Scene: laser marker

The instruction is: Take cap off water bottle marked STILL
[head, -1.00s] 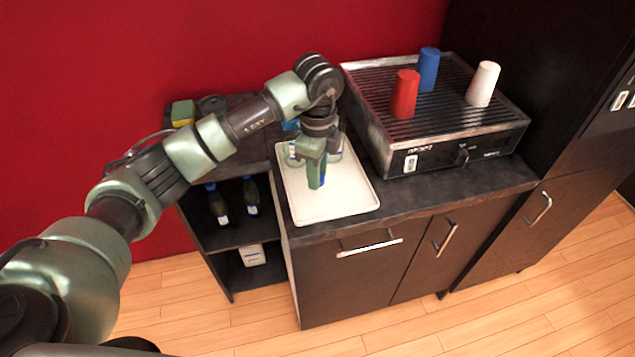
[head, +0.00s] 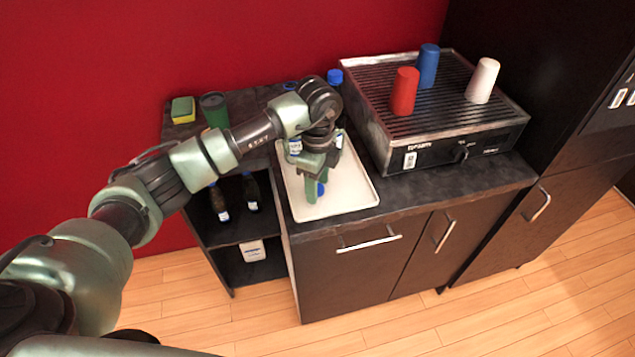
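My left gripper (head: 317,188) points down over the white tray (head: 345,197). A small blue cap-like piece (head: 321,189) shows at its fingertips. I cannot tell whether the fingers grip it or it lies on the tray. Behind the gripper, largely hidden by my arm, are bottles with pale labels, one on the left (head: 295,146) and one on the right (head: 339,140). A blue cap (head: 335,77) shows above the wrist on the right, and part of another blue top (head: 290,86) on the left. No marking STILL is readable. My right gripper is not in view.
A ribbed grill (head: 435,125) stands right of the tray, with a red cup (head: 404,92), a blue cup (head: 428,66) and a white cup (head: 482,80) on it. A green container (head: 214,110) and a sponge (head: 182,109) are at the left. Dark bottles (head: 219,203) stand on the shelf below.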

